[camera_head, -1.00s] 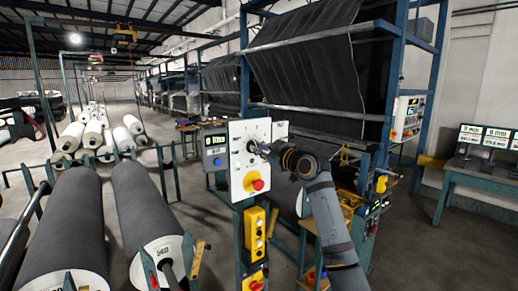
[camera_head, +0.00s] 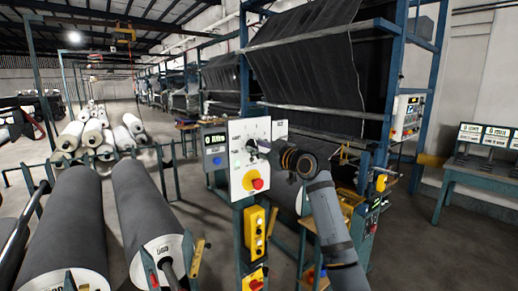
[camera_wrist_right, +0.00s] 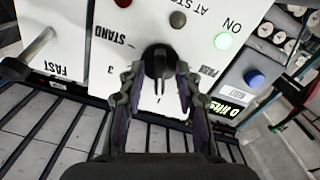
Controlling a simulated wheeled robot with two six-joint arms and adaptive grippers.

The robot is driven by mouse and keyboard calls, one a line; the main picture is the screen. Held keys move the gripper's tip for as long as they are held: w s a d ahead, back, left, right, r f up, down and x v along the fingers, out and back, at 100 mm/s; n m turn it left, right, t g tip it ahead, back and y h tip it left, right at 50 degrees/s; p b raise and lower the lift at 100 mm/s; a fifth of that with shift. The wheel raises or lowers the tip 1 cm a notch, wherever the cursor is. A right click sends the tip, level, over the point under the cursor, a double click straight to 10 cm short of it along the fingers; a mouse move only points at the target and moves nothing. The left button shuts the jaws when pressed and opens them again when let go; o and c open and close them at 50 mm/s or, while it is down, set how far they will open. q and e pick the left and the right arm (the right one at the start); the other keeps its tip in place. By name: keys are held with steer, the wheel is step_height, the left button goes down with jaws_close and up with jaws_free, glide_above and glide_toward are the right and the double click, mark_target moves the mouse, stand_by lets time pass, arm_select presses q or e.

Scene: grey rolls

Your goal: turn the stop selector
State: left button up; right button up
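The stop selector is a black knob (camera_wrist_right: 158,62) on a white control panel (camera_head: 237,170). In the right wrist view the panel's lettering is upside down, and the knob's narrow grip points down the picture. My right gripper (camera_wrist_right: 158,84) has one finger on each side of the knob, with narrow gaps visible between them. It looks open around the knob. In the head view my right gripper (camera_head: 257,149) is at the panel's upper right part and partly hides the knob. My left gripper is not in view.
A red button on a yellow base (camera_head: 256,184) sits low on the panel. A green lamp (camera_wrist_right: 223,41) and a blue button (camera_wrist_right: 254,78) show in the wrist view. A yellow button box (camera_head: 254,233) hangs below.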

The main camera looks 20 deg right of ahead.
steer(key=v, duration=1.2)
